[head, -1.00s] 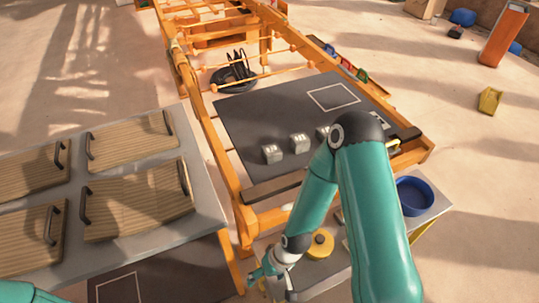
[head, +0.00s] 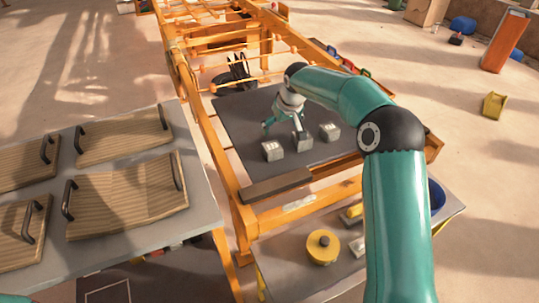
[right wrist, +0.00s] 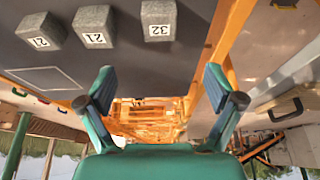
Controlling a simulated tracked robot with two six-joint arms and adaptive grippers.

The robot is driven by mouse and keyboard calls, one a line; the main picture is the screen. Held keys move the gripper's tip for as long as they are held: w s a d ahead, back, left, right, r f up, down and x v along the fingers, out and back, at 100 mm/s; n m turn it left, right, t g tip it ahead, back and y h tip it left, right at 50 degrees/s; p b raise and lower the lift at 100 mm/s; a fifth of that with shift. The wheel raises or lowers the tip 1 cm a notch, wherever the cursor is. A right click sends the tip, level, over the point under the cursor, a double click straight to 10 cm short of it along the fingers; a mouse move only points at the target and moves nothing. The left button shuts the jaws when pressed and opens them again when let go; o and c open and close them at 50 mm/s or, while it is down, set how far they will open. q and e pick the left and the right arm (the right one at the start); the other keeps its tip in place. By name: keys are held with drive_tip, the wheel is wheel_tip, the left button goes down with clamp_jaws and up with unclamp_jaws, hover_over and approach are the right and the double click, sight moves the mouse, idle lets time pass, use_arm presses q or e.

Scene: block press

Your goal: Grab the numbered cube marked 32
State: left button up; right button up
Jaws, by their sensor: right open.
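Three grey cubes with white number labels sit in a row on the dark mat of the orange frame. The cube marked 32 (right wrist: 158,20) is at the right in the right wrist view and matches the left cube (head: 272,151) in the head view. The middle cube (right wrist: 95,26) and the left cube (right wrist: 42,31) in the wrist view bear other numbers; the head view shows them too (head: 303,143) (head: 330,131). My right gripper (head: 284,130) is open and empty just behind the cubes, its fingers (right wrist: 160,80) apart. My left gripper is out of sight.
A grey table with wooden handled boards (head: 125,195) stands at the left. A lower table holds a yellow round object (head: 322,247) and a blue bowl (head: 436,195). Orange rails (head: 213,150) edge the mat (head: 236,103).

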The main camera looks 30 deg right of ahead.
sight(273, 146)
drive_tip(key=x, duration=1.1)
drive_tip(key=shift+f+p, duration=0.1)
drive_tip(key=shift+p, duration=0.25)
drive_tip(key=shift+p+x, duration=0.5)
drive_tip(key=shift+x, duration=2.1)
drive_tip(key=c, duration=1.5)
drive_tip(key=shift+c, duration=0.4)
